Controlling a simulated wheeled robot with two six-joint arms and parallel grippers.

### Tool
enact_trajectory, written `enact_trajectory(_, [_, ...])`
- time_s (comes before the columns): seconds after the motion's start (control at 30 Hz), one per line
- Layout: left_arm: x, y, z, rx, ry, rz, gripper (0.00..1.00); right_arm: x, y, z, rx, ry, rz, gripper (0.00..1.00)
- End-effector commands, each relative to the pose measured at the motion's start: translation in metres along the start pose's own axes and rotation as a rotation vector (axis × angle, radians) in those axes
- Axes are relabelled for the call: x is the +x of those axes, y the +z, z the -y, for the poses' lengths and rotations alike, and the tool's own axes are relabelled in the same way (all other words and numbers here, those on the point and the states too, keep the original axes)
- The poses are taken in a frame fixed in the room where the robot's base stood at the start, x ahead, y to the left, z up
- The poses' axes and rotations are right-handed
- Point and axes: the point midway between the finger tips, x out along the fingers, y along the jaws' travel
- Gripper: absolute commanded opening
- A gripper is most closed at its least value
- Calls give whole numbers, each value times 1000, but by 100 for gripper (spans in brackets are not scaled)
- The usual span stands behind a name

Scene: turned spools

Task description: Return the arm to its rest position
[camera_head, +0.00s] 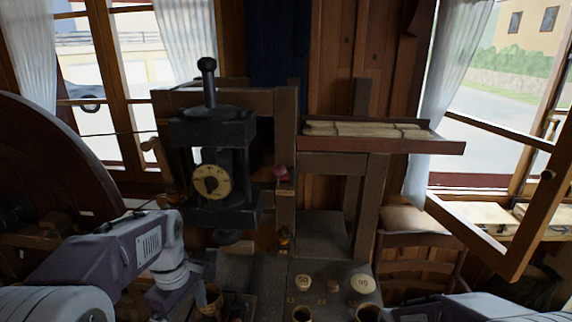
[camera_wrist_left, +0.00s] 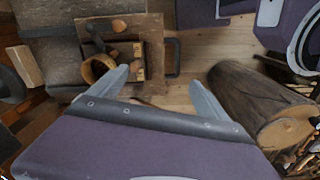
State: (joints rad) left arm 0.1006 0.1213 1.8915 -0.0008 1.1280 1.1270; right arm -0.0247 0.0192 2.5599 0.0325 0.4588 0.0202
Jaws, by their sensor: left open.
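My left arm (camera_head: 150,245) comes in from the left in the head view and bends down at its wrist near the bench's front. Its gripper is hard to make out there. In the left wrist view my left gripper (camera_wrist_left: 164,78) has its two grey fingers spread wide apart with nothing held between them. Its left finger overlaps the view of a wooden tray (camera_wrist_left: 152,28) holding a round wooden ring (camera_wrist_left: 96,66) and small wooden pieces. My right arm (camera_head: 460,308) shows only at the bottom right edge, and its gripper is out of view.
A dark press with a round dial (camera_head: 212,182) stands behind the left arm. Pale round-topped pieces (camera_head: 362,284) sit on the bench to the right. A large wheel (camera_head: 50,160) stands at the left. A log (camera_wrist_left: 262,105) lies right of the gripper in the wrist view.

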Motion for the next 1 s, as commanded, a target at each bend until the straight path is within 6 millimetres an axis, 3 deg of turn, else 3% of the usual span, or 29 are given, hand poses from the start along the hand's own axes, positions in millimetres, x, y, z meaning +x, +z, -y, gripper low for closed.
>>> enact_trajectory(0.33, [46,43,36,187,-57,37,88,8,1,0,0,0,0,36])
enact_trajectory(0.67, [112,71,78,813,5,18,88,10,1,0,0,0,0,36])
enact_trajectory(0.83, [122,68,68,1122,70,-58,88,10,1,0,0,0,0,36])
enact_trajectory(1.0, [121,66,63,1207,80,-79,88,10,1,0,0,0,0,36])
